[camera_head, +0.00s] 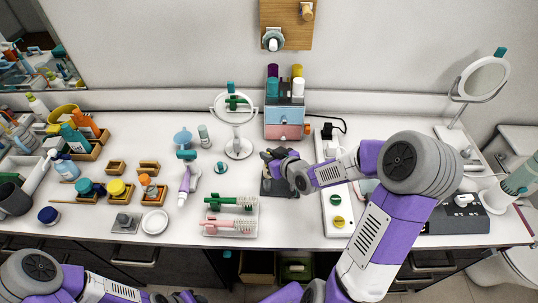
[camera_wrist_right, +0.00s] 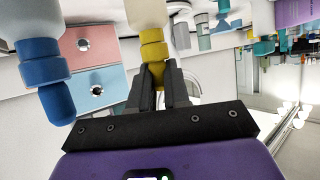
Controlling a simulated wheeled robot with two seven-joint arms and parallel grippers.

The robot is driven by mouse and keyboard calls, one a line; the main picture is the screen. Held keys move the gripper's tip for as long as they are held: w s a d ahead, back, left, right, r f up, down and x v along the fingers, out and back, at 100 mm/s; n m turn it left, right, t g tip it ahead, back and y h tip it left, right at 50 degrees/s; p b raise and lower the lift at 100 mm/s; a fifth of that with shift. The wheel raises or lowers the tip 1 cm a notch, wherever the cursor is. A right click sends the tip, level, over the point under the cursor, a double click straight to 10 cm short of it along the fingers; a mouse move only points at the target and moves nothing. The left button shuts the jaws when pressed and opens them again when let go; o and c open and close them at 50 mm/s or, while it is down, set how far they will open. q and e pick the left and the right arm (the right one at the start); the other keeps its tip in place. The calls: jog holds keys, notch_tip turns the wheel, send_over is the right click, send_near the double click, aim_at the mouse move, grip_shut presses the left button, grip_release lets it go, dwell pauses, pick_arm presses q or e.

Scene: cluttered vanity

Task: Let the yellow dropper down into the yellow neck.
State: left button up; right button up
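In the wrist view, the yellow dropper (camera_wrist_right: 156,76) is between the two fingers of my right gripper (camera_wrist_right: 156,88), which look closed on its bulb. The yellow neck (camera_wrist_right: 153,36) of a pale bottle (camera_wrist_right: 147,12) is in line with it. Dropper and neck look very close; I cannot tell whether the dropper is fully seated. In the head view my right gripper (camera_head: 268,156) is above the dark tray (camera_head: 282,187) and largely hides the bottle. Only the purple body of my left gripper (camera_head: 184,297) shows at the bottom edge; its fingers are out of view.
A bottle with a blue dropper (camera_wrist_right: 57,100) stands beside the yellow one. A small drawer box (camera_head: 284,130) is behind the tray and a round mirror (camera_head: 234,108) is at its left. Brushes (camera_head: 230,226) lie in front left, and a white power strip (camera_head: 337,205) is at the right.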

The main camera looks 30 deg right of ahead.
jog(key=o, duration=0.5)
jog(key=shift+s, duration=0.1)
jog(key=shift+p+v, duration=1.3)
jog(key=shift+v, duration=2.4)
